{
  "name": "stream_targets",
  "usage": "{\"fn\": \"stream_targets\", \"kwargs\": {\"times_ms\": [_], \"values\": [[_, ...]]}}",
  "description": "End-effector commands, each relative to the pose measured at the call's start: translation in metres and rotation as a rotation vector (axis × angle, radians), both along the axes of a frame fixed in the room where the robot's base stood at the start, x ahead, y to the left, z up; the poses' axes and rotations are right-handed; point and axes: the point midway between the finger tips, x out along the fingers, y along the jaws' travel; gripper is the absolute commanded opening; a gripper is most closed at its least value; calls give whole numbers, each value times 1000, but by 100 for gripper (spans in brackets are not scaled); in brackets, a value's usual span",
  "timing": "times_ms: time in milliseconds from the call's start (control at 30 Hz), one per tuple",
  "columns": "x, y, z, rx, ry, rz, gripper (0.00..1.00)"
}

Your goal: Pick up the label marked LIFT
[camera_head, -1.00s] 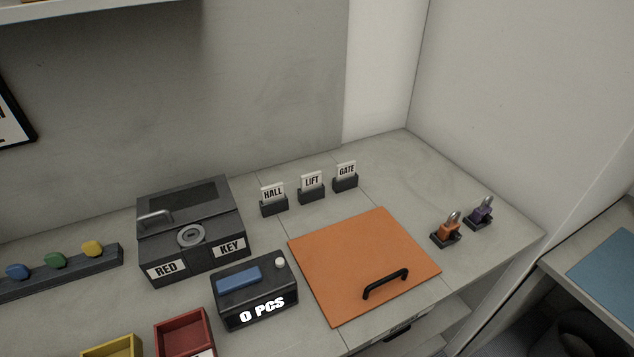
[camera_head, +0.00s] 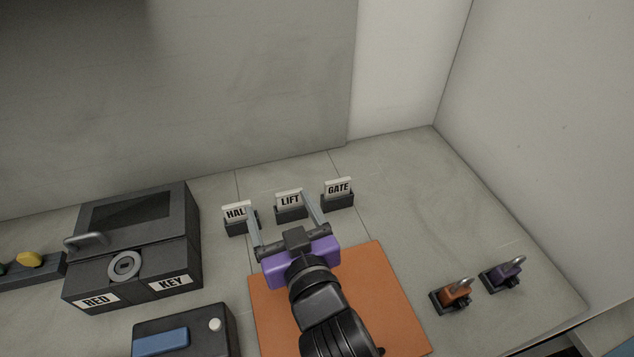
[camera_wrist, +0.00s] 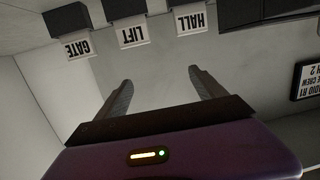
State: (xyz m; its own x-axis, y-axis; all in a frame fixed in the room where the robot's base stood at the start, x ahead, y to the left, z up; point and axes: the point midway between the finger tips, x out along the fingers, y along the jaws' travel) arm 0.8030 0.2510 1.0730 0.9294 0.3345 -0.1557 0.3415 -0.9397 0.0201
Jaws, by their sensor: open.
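The white LIFT label (camera_head: 289,199) stands upright in a dark holder (camera_head: 291,213), between the HALL label (camera_head: 235,213) and the GATE label (camera_head: 338,187). In the wrist view, which is upside down, the LIFT label (camera_wrist: 133,33) hangs beyond the fingers, between GATE (camera_wrist: 77,46) and HALL (camera_wrist: 189,22). My gripper (camera_head: 283,218) is open and empty. In the head view its fingers reach toward the holders, one on each side of LIFT. The left finger partly covers the HALL label's edge. I cannot tell the exact gap to the label.
An orange board (camera_head: 401,310) lies under my arm. A dark RED KEY box (camera_head: 140,240) stands at left, with a dark device (camera_head: 185,335) in front. The wall rises behind the labels.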

Motion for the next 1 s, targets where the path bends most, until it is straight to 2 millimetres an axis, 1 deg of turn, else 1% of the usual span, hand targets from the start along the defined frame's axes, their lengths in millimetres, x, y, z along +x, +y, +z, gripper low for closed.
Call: {"fn": "stream_targets", "kwargs": {"times_ms": [33,100,200,267,567,833,1000], "values": [[1,-4,-14,-16,43,-20,80],[0,-10,-30,-30,95,-43,80],[0,-15,-39,-33,133,-65,80],[2,-15,-42,-30,145,-70,80],[28,-9,-50,-25,145,-71,80],[60,-3,-63,-25,145,-71,80],[70,0,-68,-25,145,-70,80]]}}
